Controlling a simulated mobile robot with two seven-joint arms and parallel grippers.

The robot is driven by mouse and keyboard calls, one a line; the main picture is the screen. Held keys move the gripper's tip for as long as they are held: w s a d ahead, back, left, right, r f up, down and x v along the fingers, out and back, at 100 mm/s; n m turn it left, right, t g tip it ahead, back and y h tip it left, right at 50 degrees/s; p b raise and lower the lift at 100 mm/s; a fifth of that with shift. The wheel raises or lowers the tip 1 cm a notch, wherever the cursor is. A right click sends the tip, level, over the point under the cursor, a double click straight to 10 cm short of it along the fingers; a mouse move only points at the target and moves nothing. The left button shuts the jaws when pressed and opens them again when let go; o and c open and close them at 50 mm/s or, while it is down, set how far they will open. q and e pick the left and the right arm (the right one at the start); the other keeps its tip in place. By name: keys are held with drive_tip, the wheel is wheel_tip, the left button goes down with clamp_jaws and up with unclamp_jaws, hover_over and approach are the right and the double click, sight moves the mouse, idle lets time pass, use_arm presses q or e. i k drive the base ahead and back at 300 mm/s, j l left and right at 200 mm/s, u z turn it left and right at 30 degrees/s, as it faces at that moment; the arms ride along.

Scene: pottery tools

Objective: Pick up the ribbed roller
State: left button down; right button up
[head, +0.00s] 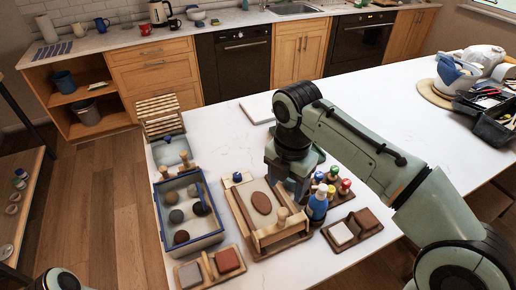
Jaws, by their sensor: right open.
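I cannot pick out the ribbed roller for certain in the head view; it may be small or hidden behind my right gripper. My right gripper (296,192) is open and points down over the right side of a wooden tray (243,222). A brown oval piece (262,203) lies in this tray, left of the gripper. A light wooden peg-like handle (283,214) stands by the tray's right side, just below the gripper. The gripper's fingertips are partly hidden by its own body. My left gripper is out of view.
A blue-rimmed tray (157,205) with several dark round pieces is at left. Block trays (206,282) sit along the front.

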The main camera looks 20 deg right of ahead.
sight(183, 154)
drive_tip(key=k, duration=1)
